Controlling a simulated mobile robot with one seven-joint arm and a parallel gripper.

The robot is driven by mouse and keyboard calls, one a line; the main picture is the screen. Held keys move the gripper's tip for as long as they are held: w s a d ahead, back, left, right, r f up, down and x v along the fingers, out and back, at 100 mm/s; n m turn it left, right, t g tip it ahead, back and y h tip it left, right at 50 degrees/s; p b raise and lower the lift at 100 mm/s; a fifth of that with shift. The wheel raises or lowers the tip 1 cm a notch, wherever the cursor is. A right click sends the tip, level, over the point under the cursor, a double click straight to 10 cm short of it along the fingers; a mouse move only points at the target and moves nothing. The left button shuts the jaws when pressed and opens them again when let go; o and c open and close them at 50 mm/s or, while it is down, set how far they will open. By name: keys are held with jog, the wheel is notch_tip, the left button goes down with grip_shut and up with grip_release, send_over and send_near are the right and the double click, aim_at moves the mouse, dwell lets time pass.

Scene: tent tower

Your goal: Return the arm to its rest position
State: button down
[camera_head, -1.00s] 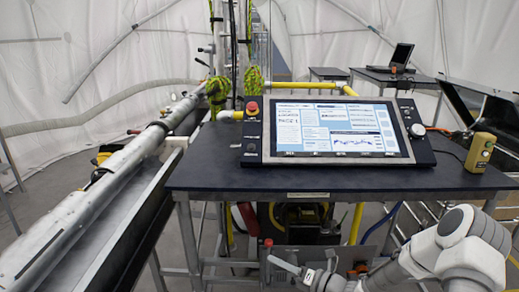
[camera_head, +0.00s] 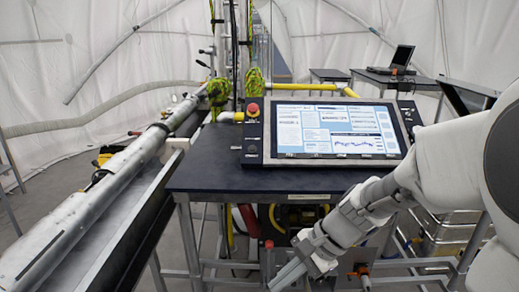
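My arm (camera_head: 440,165) comes in large from the right edge and reaches down and left, in front of the dark table. My gripper (camera_head: 285,275) is at the bottom centre, below the table's front edge, with its grey fingers pointing down and left. The fingers show at a slant, and I cannot tell how far apart they are. I see nothing held between them. The arm hides the table's right front part.
A control panel with a lit screen (camera_head: 335,130) and a red button (camera_head: 253,108) sits on the dark table (camera_head: 215,170). A long metal tube (camera_head: 100,200) runs along the left. A laptop (camera_head: 402,56) stands on a table behind. Metal framing (camera_head: 450,235) stands below right.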

jog(key=s+d+r+n+t+h, duration=0.5)
jog(key=s+d+r+n+h, duration=0.2)
jog(key=s+d+r+n, duration=0.2)
jog(key=shift+s+d+r+n, duration=0.4)
jog(key=shift+s+r+n, duration=0.5)
jog(key=shift+n, duration=0.1)
